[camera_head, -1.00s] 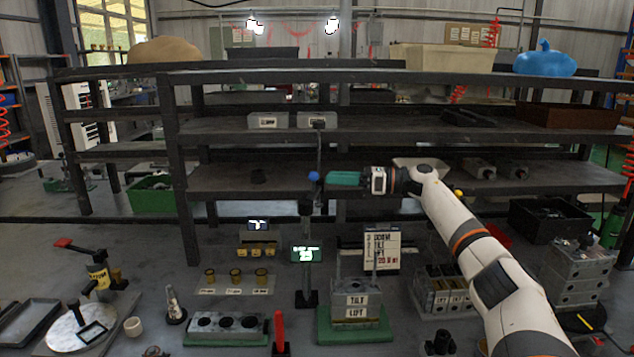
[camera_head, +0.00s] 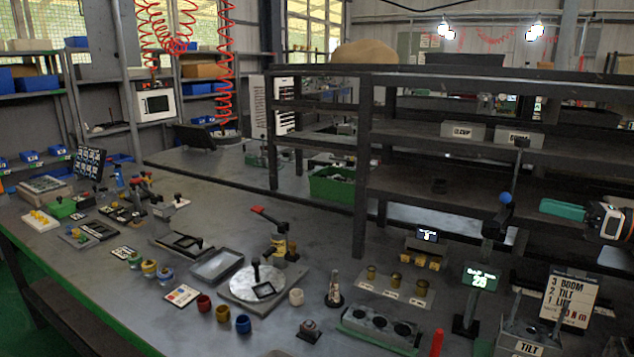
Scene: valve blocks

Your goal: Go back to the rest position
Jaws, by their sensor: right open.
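My right gripper (camera_head: 562,210), with green fingers, is at the right edge of the head view, in front of the dark shelf rack. Its fingers point left and hold nothing that I can see. A blue ball knob (camera_head: 505,197) on an upright dark lever stands to the left of the fingertips, with a visible gap between them. Most of my right arm is outside the picture. My left gripper is not in view.
The dark shelf rack (camera_head: 440,195) stands behind the gripper. Below are a small green-lit display (camera_head: 479,279), a BOOM/TILT/LIFT sign (camera_head: 569,298) and a grey block with round holes (camera_head: 380,326). A long bench with many small parts fills the left.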

